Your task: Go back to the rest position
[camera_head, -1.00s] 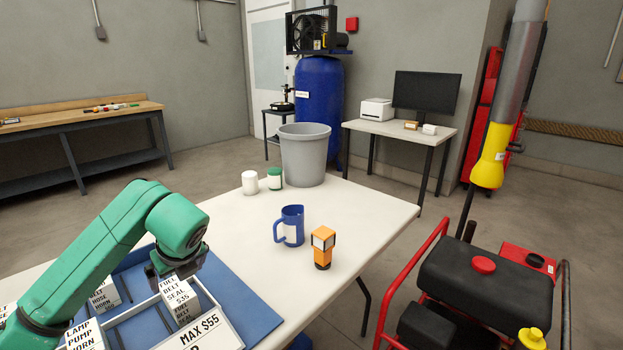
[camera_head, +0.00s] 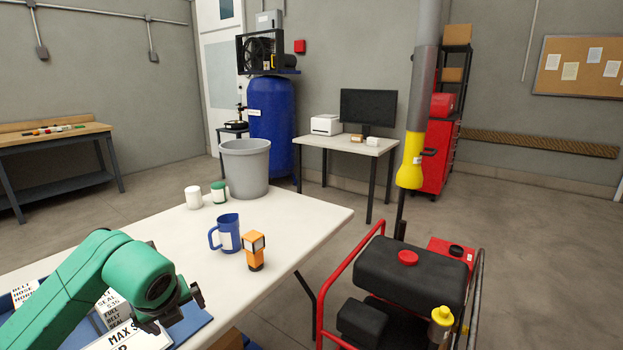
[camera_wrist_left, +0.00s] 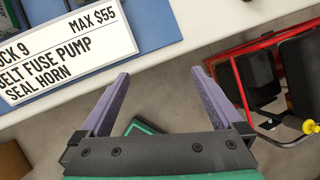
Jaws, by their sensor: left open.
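My left arm comes in from the left in the head view, and its gripper (camera_head: 172,308) is over the near right part of the white table (camera_head: 310,215), by the blue mat. In the left wrist view, the gripper (camera_wrist_left: 160,98) has its two purple fingers wide apart with nothing between them. The white sign (camera_wrist_left: 65,40) reading "MAX $55" lies beyond the fingers there, apart from them. It shows partly behind the arm in the head view (camera_head: 128,338). My right gripper is not in view.
A red-framed black machine (camera_head: 410,280) stands to the right. Floor between them is narrow.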

